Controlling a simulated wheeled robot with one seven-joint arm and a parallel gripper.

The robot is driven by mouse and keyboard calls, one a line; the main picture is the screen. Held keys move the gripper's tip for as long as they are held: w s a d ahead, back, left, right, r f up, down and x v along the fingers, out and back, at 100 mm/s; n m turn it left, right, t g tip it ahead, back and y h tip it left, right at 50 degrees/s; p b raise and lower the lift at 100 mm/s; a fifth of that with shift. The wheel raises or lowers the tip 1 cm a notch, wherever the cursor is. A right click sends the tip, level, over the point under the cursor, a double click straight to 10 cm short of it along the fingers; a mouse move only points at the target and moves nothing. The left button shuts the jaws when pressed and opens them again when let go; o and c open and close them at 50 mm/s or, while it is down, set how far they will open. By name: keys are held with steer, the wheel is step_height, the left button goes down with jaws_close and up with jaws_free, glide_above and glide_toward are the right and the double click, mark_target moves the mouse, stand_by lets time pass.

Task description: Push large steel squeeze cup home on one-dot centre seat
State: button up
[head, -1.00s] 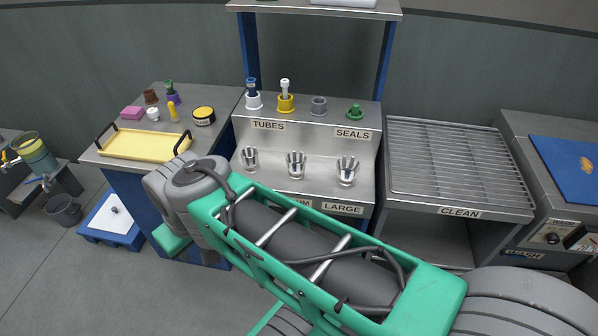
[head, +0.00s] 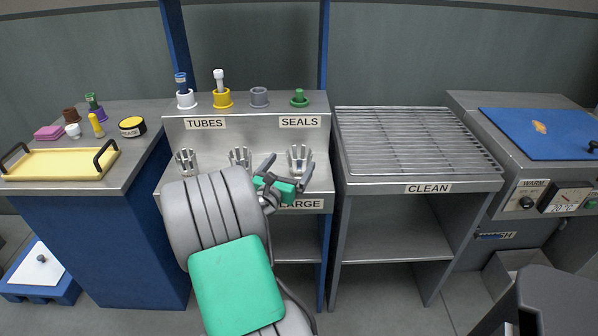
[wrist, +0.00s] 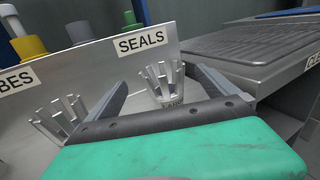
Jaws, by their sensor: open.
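The large steel squeeze cup (head: 299,160) stands upright with its prongs up on the lower shelf, at the right end above the LARGE label. It also shows in the wrist view (wrist: 162,80), between and ahead of the two fingers. My gripper (head: 286,168) is open, its fingers spread just in front of the large cup; I cannot tell whether they touch it. In the wrist view my gripper (wrist: 157,83) holds nothing. The one-dot centre seat is not seen in these frames.
Two other steel cups stand to the left: one in the middle (head: 239,158) and a smaller one (head: 187,162). A riser behind them, labelled SEALS (head: 300,121), carries tubes and seals. A CLEAN rack (head: 415,140) stands right, and a yellow tray (head: 62,163) lies left.

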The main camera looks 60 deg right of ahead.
mark_target(303, 148)
steer(key=d, duration=0.6)
steer(key=shift+d+f, duration=0.1)
steer(key=shift+f, duration=0.1)
steer(key=shift+c, duration=0.6)
steer(key=c, duration=2)
steer(key=shift+w+r, duration=0.1)
steer(key=shift+r, duration=0.05)
